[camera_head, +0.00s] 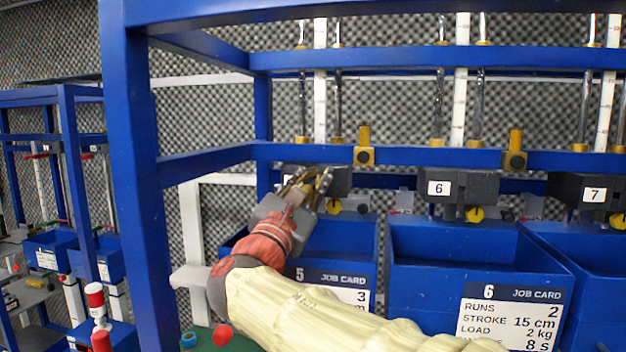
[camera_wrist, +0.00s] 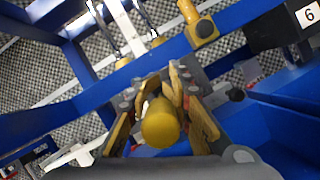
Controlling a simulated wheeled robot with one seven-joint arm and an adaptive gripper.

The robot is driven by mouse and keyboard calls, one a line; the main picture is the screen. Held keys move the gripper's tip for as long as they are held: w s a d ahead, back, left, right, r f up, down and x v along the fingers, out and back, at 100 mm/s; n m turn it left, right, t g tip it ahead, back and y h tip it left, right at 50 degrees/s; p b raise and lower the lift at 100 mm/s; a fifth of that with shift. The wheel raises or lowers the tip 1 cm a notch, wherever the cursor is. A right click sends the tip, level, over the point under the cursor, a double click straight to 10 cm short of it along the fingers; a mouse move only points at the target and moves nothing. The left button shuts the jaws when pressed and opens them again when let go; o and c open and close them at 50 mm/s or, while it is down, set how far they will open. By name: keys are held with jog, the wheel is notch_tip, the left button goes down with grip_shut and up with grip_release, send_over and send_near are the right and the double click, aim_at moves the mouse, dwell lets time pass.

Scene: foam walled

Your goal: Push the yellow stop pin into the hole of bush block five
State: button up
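My gripper (camera_head: 308,184) reaches in front of the dark bush block five (camera_head: 338,181) above the bin marked 5. In the wrist view, the fingers (camera_wrist: 163,88) stand on both sides of the yellow stop pin (camera_wrist: 160,124) and appear shut on it. The pin's rounded yellow end faces the camera; its far end is hidden by the fingers. The gripper covers much of the block's front, so its number and hole are not visible. I cannot tell whether the pin touches the block.
Bush block six (camera_head: 456,188) and block seven (camera_head: 588,190) stand to the right. A blue beam (camera_head: 420,156) with a yellow clamp-like part (camera_head: 364,155) runs above. Blue bin five (camera_head: 355,250) is below, partly behind my arm. A blue post (camera_head: 135,170) stands close on the left.

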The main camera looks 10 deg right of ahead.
jog(key=o, duration=0.5)
notch_tip(320, 180, up, 10)
dwell(0.6)
